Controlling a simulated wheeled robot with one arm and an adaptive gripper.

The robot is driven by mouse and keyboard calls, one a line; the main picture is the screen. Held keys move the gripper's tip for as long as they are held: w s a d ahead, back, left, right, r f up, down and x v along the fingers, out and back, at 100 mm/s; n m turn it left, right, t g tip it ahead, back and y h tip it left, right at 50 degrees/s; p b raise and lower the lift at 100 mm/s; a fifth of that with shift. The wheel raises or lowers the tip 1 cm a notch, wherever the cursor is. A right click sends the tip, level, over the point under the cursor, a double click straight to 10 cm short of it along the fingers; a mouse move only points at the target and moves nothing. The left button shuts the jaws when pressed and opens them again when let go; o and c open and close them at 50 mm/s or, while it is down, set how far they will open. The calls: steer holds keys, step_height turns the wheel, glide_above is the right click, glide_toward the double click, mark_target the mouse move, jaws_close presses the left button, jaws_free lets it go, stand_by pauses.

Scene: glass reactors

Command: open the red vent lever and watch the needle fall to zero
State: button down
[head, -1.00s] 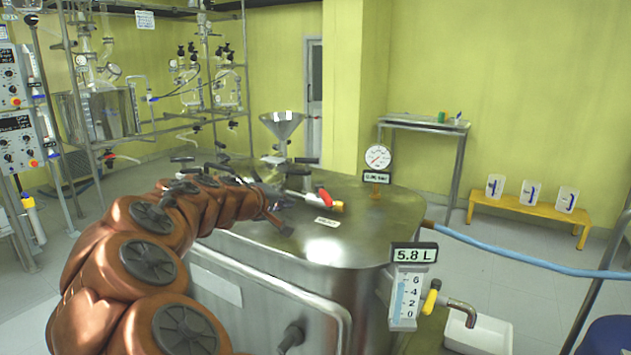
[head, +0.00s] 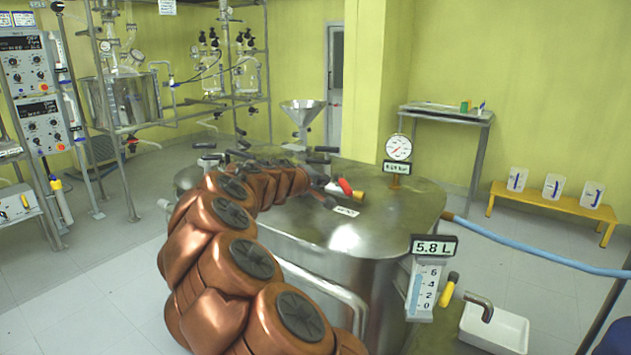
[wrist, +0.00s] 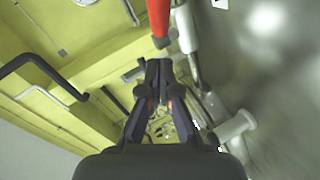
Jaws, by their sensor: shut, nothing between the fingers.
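The red vent lever (head: 345,187) sits on a brass valve (head: 359,195) on top of the steel vessel, behind a small white label (head: 346,211). Its red handle (wrist: 158,18) also shows at the top of the wrist view, just beyond my fingertips. My gripper (wrist: 158,68) is shut and empty; a small gap seems to separate it from the handle. In the head view my gripper (head: 326,194) is dark, partly hidden by my arm, and close to the lever's left side. The round pressure gauge (head: 398,147) stands behind; its needle and display (head: 397,168) are too small to read surely.
A steel funnel (head: 303,113) and several dark-handled fittings stand on the vessel (head: 395,225) near the lever. A level gauge (head: 425,290) reading 5.8 L is at the front right. A blue hose (head: 535,256) runs right. Glassware racks stand at the left.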

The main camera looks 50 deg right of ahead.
mark_target(342, 184)
steer(key=shift+s+d+f, duration=0.45)
steer(key=shift+s+d, duration=0.15)
steer(key=shift+d, duration=0.15)
steer(key=shift+s+d+f, duration=0.45)
steer(key=shift+s+d, duration=0.15)
steer(key=shift+d, duration=0.1)
steer(key=shift+s, duration=0.15)
